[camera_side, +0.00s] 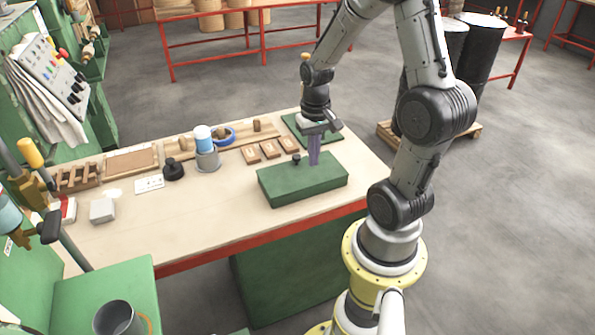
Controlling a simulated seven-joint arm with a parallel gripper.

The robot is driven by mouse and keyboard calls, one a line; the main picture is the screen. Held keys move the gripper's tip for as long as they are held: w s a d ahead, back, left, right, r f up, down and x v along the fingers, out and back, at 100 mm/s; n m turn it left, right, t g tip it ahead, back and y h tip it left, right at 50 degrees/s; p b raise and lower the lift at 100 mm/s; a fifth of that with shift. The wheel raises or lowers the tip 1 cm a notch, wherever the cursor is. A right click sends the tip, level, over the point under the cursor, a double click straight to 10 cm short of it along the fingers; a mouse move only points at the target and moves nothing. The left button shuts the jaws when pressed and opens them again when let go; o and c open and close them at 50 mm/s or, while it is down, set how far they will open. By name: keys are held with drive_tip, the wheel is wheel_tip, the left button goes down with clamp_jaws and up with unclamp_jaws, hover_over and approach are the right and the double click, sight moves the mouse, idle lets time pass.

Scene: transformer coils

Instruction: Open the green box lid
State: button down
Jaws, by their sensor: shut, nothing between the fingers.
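The green box (305,187) sits near the front right of the workbench, its lid on and closed. A small dark knob (296,159) stands up at the back edge of the lid. My gripper (314,162) points straight down at the back right part of the box, to the right of the knob. Its fingers are shut and hold nothing. I cannot tell whether the fingertips touch the lid or hang just above or behind it.
Several small wooden blocks (270,149) lie behind the box. The workbench (215,215) is clear left of the box. A green mat (331,134) lies behind my gripper.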

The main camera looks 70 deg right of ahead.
drive_tip(key=shift+s+a, duration=0.6)
drive_tip(key=shift+a, duration=0.05)
drive_tip(key=shift+s+f, duration=0.1)
drive_tip(key=shift+s+a+f, duration=0.2)
drive_tip(key=shift+s+a, duration=0.45)
drive_tip(key=shift+a, duration=0.1)
drive_tip(key=c, duration=0.6)
unclamp_jaws()
drive_tip(key=shift+o, duration=0.2)
drive_tip(key=shift+r, duration=0.1)
wheel_tip(320, 180, up, 7)
drive_tip(key=shift+s+a, duration=0.35)
